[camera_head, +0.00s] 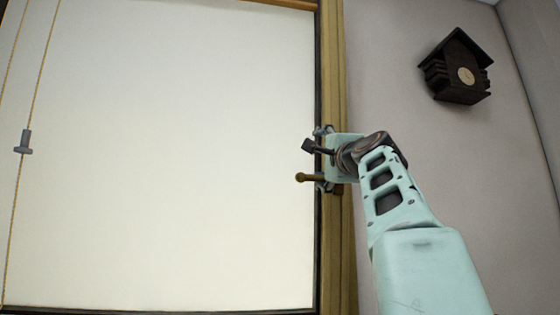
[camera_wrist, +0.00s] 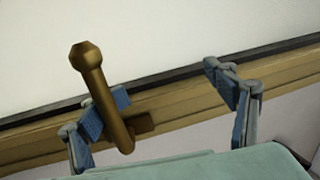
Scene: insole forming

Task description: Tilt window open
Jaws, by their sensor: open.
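The window (camera_head: 160,150) is a large pale pane in a wooden frame (camera_head: 332,60), and no gap shows along its right edge in the head view. Its brass handle (camera_head: 306,177) sticks out to the left from the right side of the frame. In the wrist view the handle (camera_wrist: 97,95) stands up and leans left, crossing in front of my gripper's left finger and partly hiding it. My gripper (camera_head: 322,156) is open at the frame, with the handle by its lower finger. In the wrist view my gripper (camera_wrist: 168,84) has its fingers wide apart; contact with the handle is unclear.
A dark cuckoo clock (camera_head: 458,68) hangs on the grey wall (camera_head: 400,60) to the right. Thin cords (camera_head: 42,60) with a grey toggle (camera_head: 23,142) hang at the left of the window. The space in front of the pane is clear.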

